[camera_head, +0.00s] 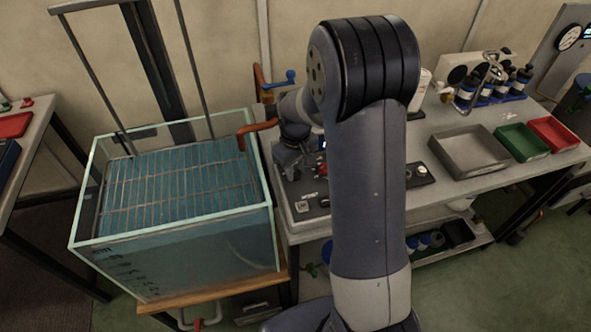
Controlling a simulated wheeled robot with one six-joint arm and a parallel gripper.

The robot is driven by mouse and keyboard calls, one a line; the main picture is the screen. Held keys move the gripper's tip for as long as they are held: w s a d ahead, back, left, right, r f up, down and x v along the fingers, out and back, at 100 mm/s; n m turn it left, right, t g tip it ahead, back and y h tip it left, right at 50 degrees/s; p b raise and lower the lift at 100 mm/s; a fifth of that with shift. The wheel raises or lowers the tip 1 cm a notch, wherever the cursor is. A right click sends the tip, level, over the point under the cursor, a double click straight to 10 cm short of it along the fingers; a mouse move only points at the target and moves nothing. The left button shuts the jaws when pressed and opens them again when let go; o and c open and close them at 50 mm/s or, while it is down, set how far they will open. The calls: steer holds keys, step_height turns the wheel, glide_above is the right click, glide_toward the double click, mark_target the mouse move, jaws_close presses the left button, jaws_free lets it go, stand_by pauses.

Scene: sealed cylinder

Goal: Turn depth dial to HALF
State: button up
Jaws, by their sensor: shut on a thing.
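My gripper (292,172) points down at the left end of the workbench, just right of the water tank. It is small in the picture and partly covered by my wrist. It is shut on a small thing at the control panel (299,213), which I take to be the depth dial. The dial itself is hidden by the fingers, so its pointer and the HALF mark cannot be read. Small red and pale controls show on the panel beside the gripper.
A glass tank (176,238) of blue water with a wire rack stands left of the panel. An orange-handled pipe (258,127) and a blue valve (280,80) are close behind my wrist. Grey (467,152), green (522,142) and red (553,134) trays sit at right.

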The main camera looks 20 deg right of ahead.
mark_target(295, 172)
steer(key=shift+n, duration=1)
steer(key=o, duration=1)
step_height(295, 172, up, 11)
steer(key=shift+b, duration=0.45)
steer(key=shift+f, duration=0.15)
